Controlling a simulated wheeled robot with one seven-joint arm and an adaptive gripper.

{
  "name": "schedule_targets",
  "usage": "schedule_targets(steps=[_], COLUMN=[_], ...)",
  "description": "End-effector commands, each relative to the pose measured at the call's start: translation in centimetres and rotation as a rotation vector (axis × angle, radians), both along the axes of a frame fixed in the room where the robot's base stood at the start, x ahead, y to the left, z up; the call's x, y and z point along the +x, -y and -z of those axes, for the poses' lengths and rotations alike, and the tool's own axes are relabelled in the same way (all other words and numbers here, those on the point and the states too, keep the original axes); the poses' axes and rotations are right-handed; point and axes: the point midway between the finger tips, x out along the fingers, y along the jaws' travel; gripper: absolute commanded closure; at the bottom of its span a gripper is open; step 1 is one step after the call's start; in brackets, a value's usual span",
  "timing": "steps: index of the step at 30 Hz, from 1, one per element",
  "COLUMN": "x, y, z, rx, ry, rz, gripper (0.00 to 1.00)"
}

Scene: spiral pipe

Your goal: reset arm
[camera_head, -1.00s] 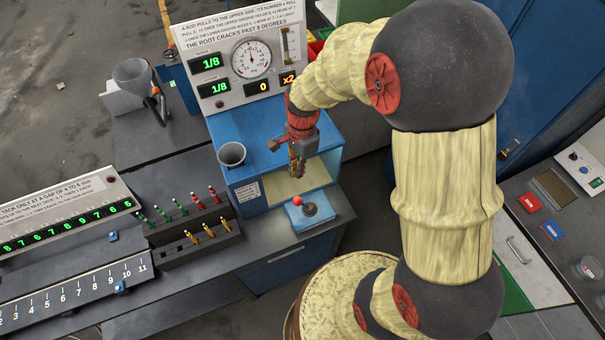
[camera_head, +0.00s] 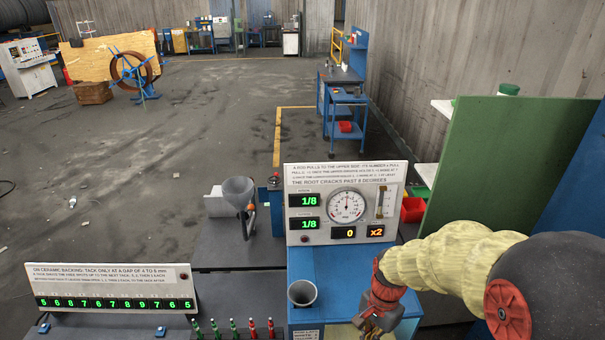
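My arm comes in from the lower right in its pale yellow cover. My gripper (camera_head: 374,318) is at the bottom edge, in front of the blue cabinet (camera_head: 335,262) and to the right of a grey cup (camera_head: 302,293). Its fingers are small and partly cut off by the frame, so I cannot tell whether they are open or shut. The gauge panel (camera_head: 344,171) stands behind the blue cabinet and reads 1/8, 1/8, 0 and x2.
At the lower left is a panel with a green number row (camera_head: 115,303). Red and green rods (camera_head: 234,327) stand beside it. A grey funnel (camera_head: 239,193) is on the bench. A green board (camera_head: 500,180) stands at the right. The floor beyond is largely open.

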Motion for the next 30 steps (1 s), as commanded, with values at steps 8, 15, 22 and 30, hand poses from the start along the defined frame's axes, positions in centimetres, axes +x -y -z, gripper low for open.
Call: schedule_targets(steps=[8, 15, 22, 30], x=[-3.8, -7.8, -10.8, -11.6], y=[0.7, 1.3, 1.6, 1.5], z=[-3.3, -4.7, -4.7, -5.0], rx=[0.008, -0.066, -0.173, -0.234], ry=[0.113, 0.29, 0.475, 0.601], rz=[-0.482, -0.807, -0.88, -0.871], gripper=[1.0, 1.0, 1.0, 1.0])
